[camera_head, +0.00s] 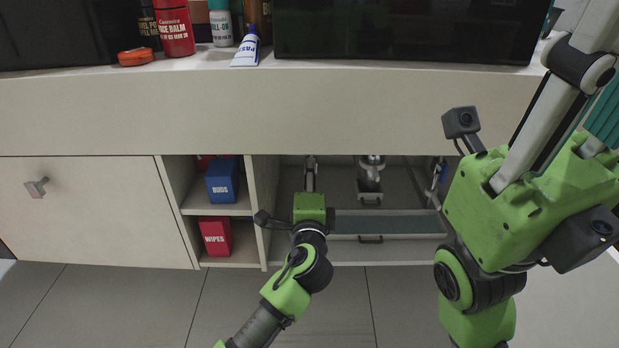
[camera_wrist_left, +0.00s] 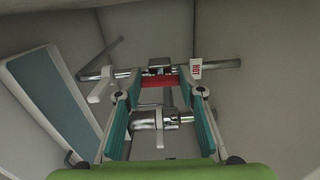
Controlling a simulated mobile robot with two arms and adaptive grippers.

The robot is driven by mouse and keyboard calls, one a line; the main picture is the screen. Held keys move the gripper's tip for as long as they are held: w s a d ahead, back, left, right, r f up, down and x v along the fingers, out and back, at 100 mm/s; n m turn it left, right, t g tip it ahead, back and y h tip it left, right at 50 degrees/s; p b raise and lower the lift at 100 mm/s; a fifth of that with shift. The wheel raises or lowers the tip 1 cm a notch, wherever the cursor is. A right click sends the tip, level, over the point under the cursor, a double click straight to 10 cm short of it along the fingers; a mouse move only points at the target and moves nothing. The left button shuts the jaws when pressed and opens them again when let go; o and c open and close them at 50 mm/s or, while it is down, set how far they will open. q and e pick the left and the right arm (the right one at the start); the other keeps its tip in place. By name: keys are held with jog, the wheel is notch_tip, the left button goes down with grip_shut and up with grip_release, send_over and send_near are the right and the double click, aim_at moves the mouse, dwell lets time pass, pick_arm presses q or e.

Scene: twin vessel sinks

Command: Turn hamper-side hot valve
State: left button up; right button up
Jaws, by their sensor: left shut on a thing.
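The hot valve's red handle (camera_wrist_left: 158,81) sits on a chrome pipe in the left wrist view, beside a white tag reading HOT (camera_wrist_left: 196,69). My left gripper (camera_wrist_left: 161,76) is shut on the red handle, its teal-padded fingers on either side of it. In the head view my left gripper (camera_head: 310,176) reaches into the open cabinet under the counter; its fingertips and the valve are hard to make out there. My right gripper (camera_head: 592,85) is raised at the right, cropped by the frame edge, so its opening is unclear.
A chrome drain trap (camera_wrist_left: 155,122) lies below the valve pipe. A teal-faced panel (camera_wrist_left: 50,95) stands at left. In the head view, a blue BUDS box (camera_head: 222,181) and red WIPES box (camera_head: 216,236) fill the shelves. A pull-out drawer (camera_head: 388,222) is beside my left gripper.

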pick_arm(q)
jog(key=shift+f+n, duration=0.1)
jog(key=shift+n, duration=0.2)
jog(key=o, duration=1.1)
jog(key=shift+s, duration=0.1)
jog(key=s, duration=1.1)
jog(key=shift+s, duration=0.4)
